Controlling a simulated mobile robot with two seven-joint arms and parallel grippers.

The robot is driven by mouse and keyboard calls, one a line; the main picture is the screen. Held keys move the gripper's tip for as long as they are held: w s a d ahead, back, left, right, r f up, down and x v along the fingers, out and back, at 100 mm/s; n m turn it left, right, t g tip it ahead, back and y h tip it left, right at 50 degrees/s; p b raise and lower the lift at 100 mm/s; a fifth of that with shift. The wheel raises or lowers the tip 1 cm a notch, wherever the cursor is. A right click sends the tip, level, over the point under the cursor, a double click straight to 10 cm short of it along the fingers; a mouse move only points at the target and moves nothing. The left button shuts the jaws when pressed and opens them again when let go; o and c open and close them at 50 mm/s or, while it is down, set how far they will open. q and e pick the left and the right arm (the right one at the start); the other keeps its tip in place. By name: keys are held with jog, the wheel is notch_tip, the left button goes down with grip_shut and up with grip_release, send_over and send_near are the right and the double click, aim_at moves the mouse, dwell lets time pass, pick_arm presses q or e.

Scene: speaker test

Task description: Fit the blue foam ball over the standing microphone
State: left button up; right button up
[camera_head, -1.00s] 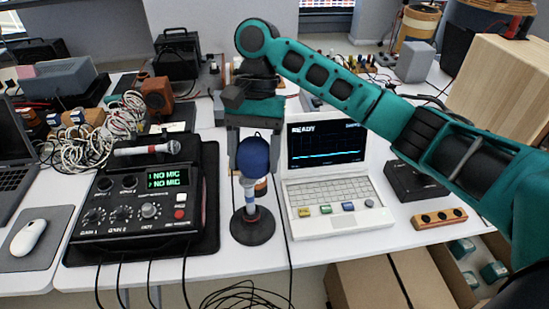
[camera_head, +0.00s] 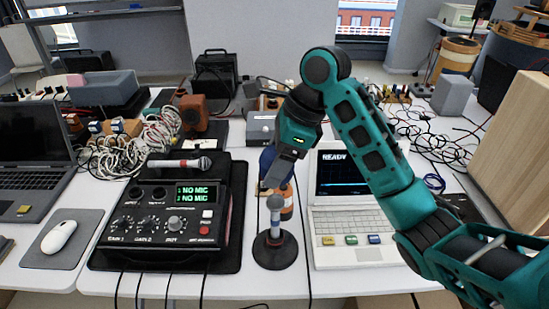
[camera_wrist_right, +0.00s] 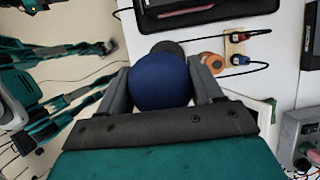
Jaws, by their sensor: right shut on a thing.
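The standing microphone (camera_head: 275,203) is upright on a round black base (camera_head: 275,250) at the middle of the table, its grey head bare. My right gripper (camera_head: 272,183) comes down from above and is shut on the blue foam ball (camera_head: 266,161). The ball shows above the microphone's head and is partly hidden behind the gripper. Whether ball and microphone touch is hard to tell. My left gripper does not show.
A mixer box (camera_head: 165,215) with a second microphone (camera_head: 180,163) on top stands left of the stand. A white laptop-like device (camera_head: 345,220) reading READY stands on the right. An orange item (camera_head: 287,207) is close behind the microphone. Cables hang over the front edge.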

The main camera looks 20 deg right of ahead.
aim_at(276, 196)
jog(key=shift+f, duration=1.55)
jog(key=shift+f+b, duration=0.35)
jog(key=shift+f, duration=0.05)
jog(key=f+b, duration=0.1)
jog(key=b, duration=0.2)
jog(key=shift+f, duration=0.35)
jog(key=shift+p, duration=0.45)
jog(key=shift+f+p, duration=0.7)
jog(key=shift+f, duration=0.7)
jog(key=shift+p, duration=0.7)
jog(key=shift+f, duration=0.6)
